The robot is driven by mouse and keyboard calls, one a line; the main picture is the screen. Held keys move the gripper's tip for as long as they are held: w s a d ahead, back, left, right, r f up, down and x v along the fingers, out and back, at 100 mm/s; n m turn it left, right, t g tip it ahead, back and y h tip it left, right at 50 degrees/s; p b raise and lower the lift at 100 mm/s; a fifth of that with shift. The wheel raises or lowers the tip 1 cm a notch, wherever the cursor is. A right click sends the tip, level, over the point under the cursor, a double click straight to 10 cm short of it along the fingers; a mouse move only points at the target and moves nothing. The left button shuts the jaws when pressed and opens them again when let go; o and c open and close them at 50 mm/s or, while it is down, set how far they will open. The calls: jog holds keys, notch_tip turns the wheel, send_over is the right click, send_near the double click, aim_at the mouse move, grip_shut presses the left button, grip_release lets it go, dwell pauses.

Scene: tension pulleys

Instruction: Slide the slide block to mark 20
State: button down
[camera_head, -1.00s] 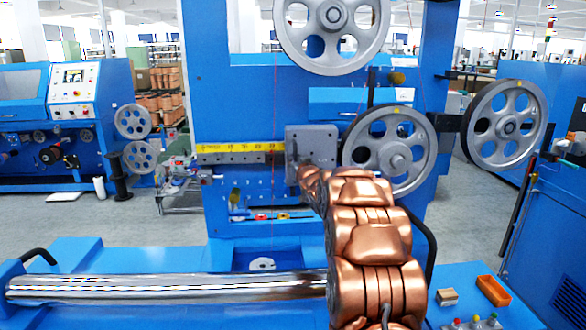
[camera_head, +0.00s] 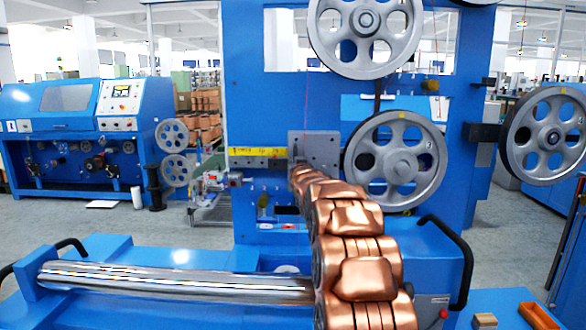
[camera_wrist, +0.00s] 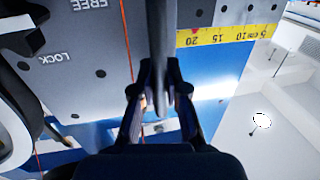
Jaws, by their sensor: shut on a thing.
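The slide block is a grey plate (camera_head: 320,147) on the blue machine's rail, with a spoked pulley (camera_head: 395,160) close at its right. In the wrist view the plate (camera_wrist: 100,55) shows upside-down "FREE" and "LOCK" lettering. A yellow scale (camera_head: 258,152) runs left from the block. In the wrist view the scale (camera_wrist: 235,33) reads 5, 10, 15 and 20, with 20 nearest the plate's edge and a red mark beside it. My gripper (camera_wrist: 154,75) is shut on a grey lever (camera_wrist: 160,35) in front of the plate. In the head view my copper arm hides its fingers.
A large pulley (camera_head: 366,32) sits above the block and another (camera_head: 547,136) stands at the right. A shiny metal roller (camera_head: 170,282) lies low in front. A black handle (camera_head: 455,255) stands right of my arm. An orange tray (camera_head: 540,316) is at lower right.

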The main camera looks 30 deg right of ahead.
jog(key=shift+r, duration=0.1)
jog(key=c, duration=1.2)
grip_release()
jog(key=shift+s, duration=0.1)
jog(key=shift+v, duration=5.95)
